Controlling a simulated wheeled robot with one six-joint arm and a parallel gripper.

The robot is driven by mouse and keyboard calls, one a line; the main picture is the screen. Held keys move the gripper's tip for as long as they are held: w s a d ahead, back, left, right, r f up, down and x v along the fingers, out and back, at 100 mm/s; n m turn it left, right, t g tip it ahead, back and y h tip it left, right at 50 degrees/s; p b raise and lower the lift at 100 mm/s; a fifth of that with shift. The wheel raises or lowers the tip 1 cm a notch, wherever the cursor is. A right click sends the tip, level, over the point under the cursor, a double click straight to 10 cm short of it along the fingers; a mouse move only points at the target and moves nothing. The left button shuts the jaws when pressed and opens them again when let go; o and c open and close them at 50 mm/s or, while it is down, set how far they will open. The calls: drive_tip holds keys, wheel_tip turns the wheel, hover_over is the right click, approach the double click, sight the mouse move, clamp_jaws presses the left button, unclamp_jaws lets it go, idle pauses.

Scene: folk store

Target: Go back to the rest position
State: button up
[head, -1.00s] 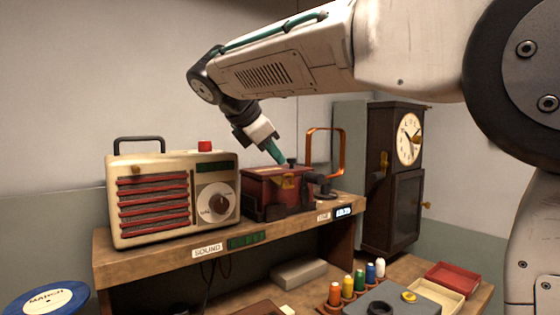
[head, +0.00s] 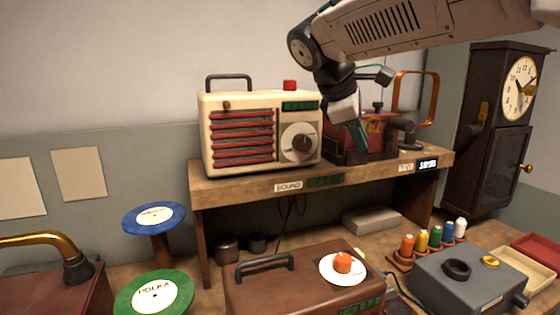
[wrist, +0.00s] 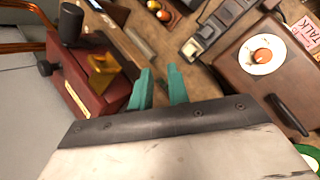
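My gripper (head: 359,137) is at the end of my arm, in front of the red machine (head: 378,146) on the raised wooden shelf, just right of the cream radio (head: 262,135). In the wrist view, the two teal fingers of my gripper (wrist: 158,88) stand a little apart with only the wooden surface showing between them. The red machine (wrist: 98,98) lies left of the fingers there. I hold nothing that I can see.
Below the shelf (head: 338,180) are a brown case (head: 305,285) with an orange knob, a grey box (head: 465,283) and several thread spools (head: 421,242). A tall clock (head: 497,130) stands at right. Blue (head: 153,217) and green (head: 153,296) discs are at left.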

drive_tip(key=s+d+f+m+y, duration=0.2)
drive_tip(key=s+f+m, duration=0.2)
drive_tip(key=s, duration=0.6)
drive_tip(key=s+d+f+m+g+y, duration=0.1)
drive_tip(key=s+d+f+m+y, duration=0.1)
drive_tip(key=s+f+m, duration=0.3)
drive_tip(key=s+d+f+m+g+y, duration=0.1)
drive_tip(key=s+d+f+m, duration=0.3)
drive_tip(key=s+f, duration=0.5)
drive_tip(key=shift+s+d+m+y, duration=0.15)
drive_tip(key=shift+s+m+y, duration=0.2)
drive_tip(key=shift+s, duration=2.8)
drive_tip(key=shift+f, duration=0.1)
